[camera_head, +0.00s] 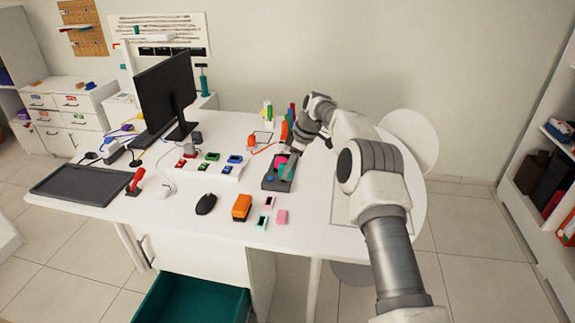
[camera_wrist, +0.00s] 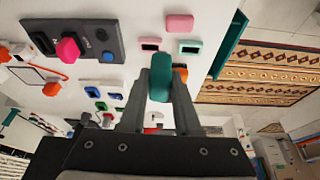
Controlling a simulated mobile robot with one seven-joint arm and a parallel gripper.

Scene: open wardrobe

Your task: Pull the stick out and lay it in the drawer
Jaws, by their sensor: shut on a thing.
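My gripper (camera_wrist: 158,95) is shut on a teal stick (camera_wrist: 160,76), seen at the middle of the wrist view. The stick has a rounded end, and its far part is hidden behind the near end. In the head view my gripper (camera_head: 294,150) is over the right part of the table, close above the dark grey panel (camera_head: 270,184). The panel has a pink knob (camera_wrist: 68,48) and shows at upper left in the wrist view. The open teal drawer (camera_head: 215,289) is under the table at bottom left; its rim shows in the wrist view (camera_wrist: 231,42).
A black mouse (camera_head: 206,204), an orange block (camera_head: 241,207) and small pink and mint pieces (camera_head: 282,216) lie near the table's front edge. A monitor (camera_head: 165,90) stands at the left. A board with coloured switches (camera_head: 212,164) is mid-table.

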